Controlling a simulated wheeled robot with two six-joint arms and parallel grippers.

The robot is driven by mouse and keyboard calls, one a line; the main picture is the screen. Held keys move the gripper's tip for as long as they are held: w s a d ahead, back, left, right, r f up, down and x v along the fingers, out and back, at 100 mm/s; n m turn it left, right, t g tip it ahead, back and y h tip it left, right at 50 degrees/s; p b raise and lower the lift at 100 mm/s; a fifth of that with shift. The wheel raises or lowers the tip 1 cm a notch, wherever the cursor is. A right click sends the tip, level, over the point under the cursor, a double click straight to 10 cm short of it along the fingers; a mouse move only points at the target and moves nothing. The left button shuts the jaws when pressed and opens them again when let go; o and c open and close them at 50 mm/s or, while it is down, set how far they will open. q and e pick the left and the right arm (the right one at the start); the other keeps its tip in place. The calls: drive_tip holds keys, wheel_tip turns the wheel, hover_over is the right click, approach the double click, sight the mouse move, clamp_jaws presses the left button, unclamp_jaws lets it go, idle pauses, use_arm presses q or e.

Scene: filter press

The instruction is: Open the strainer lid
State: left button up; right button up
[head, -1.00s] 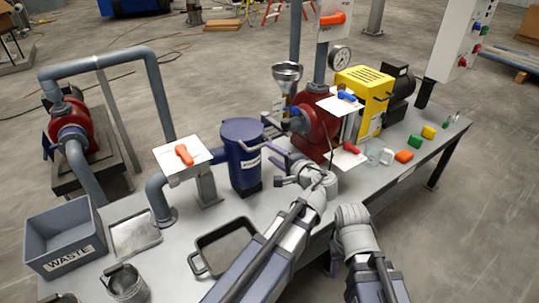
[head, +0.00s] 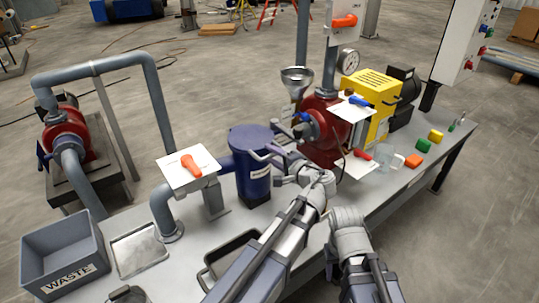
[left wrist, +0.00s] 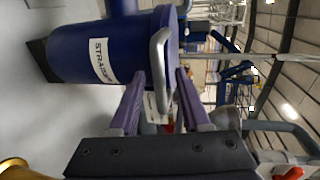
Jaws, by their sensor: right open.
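The strainer is an upright dark blue cylinder (head: 254,184) on the bench, with a white label. Its round blue lid (head: 251,137) lies flat on top and looks shut. A grey bar handle (left wrist: 160,62) sticks out from the lid side towards my left gripper. My left gripper (head: 272,158) is at the right of the strainer, beside the handle. In the left wrist view its two purple fingers (left wrist: 160,88) are apart, with the handle's end between them; contact cannot be told. My right forearm shows at lower right in the head view; its gripper fingers do not show.
An orange-handled valve (head: 188,168) stands left of the strainer. A red pump (head: 322,128) with a funnel (head: 297,82) is close behind my left gripper. A grey waste bin (head: 62,255), a flat tray (head: 140,250) and a black-rimmed tray (head: 207,272) occupy the front left.

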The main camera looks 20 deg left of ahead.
use_arm(q)
clamp_jaws()
idle(1.3)
